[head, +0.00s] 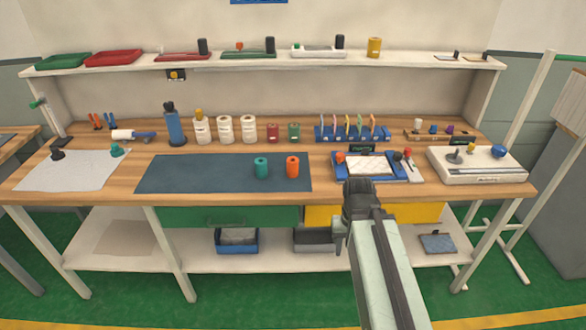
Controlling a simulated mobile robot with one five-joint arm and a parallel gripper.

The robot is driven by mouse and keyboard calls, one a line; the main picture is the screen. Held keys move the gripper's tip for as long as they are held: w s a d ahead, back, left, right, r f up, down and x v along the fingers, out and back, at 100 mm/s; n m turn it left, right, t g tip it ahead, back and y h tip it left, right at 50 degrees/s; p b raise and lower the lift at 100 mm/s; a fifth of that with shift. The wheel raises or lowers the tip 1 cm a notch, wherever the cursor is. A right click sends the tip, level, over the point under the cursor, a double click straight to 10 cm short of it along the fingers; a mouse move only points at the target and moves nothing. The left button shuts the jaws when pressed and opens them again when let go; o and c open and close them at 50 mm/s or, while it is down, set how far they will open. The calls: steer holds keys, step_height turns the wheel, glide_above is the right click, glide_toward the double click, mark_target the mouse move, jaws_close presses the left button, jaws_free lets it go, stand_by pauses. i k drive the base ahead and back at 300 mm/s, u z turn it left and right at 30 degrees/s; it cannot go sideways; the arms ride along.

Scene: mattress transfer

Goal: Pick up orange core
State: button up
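The orange core (293,167) is a short upright cylinder with a dark hole in its top. It stands near the right end of the dark mat (200,174) on the wooden bench. A similar teal core (261,168) stands just left of it, with a small gap between. My gripper (357,186) is at the bench's front edge, right of the orange core and apart from it. I see it from behind, so its fingers are hard to make out and I cannot tell whether it is open or shut.
Right of the mat is a blue tray (402,172) with a white pad; a white device (477,166) stands farther right. White rolls (225,129) and small red and green spools stand behind the mat. The mat's left part is clear. A shelf (130,66) runs above.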

mark_target(292, 162)
steer(key=u, duration=3.7)
steer(key=k, duration=1.6)
steer(key=z, duration=0.6)
steer(key=i, duration=1)
steer(key=u, duration=0.05)
